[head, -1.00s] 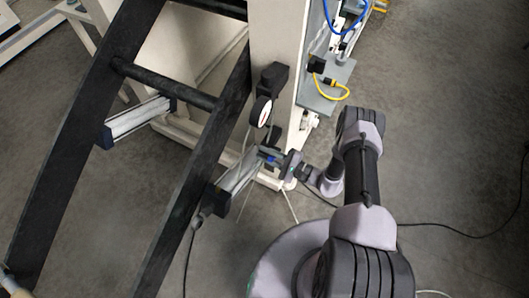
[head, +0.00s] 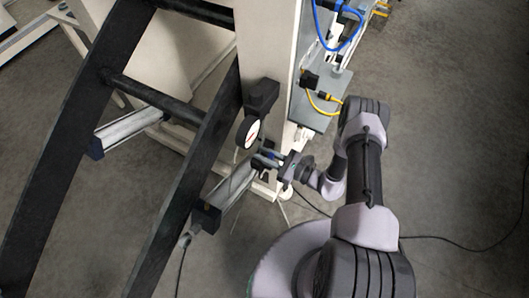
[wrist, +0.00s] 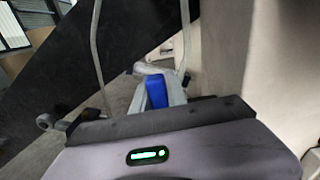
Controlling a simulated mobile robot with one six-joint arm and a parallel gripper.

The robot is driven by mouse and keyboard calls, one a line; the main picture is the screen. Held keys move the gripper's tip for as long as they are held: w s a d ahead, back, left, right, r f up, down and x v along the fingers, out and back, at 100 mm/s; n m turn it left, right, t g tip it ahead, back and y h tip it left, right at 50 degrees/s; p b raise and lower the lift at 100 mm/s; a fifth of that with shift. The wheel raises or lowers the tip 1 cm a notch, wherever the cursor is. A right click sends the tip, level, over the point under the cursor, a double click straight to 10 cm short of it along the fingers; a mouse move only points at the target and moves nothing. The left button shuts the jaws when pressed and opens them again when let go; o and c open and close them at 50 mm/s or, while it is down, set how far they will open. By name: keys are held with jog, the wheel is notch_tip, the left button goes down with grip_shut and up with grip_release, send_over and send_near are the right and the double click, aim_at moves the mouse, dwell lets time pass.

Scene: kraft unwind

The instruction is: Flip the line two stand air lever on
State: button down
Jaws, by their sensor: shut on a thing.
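The blue air lever (wrist: 156,92) shows in the wrist view, just beyond the dark front edge of my gripper (wrist: 157,108). It stands on a pale valve fitting with grey hoses rising beside it. In the head view my gripper (head: 268,158) is at the foot of the cream stand post, below the round white gauge (head: 250,132).
Black curved rails (head: 180,190) stand left of my gripper, with a silver cylinder (head: 229,188) close by. The cream post (head: 266,50) rises behind. A grey box (head: 315,112) with yellow and blue cables is at its right. Open floor (head: 450,150) lies right of my arm.

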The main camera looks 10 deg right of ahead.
jog(key=shift+w+d+m, duration=0.15)
jog(key=shift+m, duration=0.15)
dwell(0.4)
jog(key=c, duration=1.3)
grip_release()
jog(key=shift+w, duration=0.1)
jog(key=shift+d, duration=0.1)
jog(key=p+v, duration=0.3)
jog(key=v, duration=1.4)
jog(key=shift+s, duration=0.2)
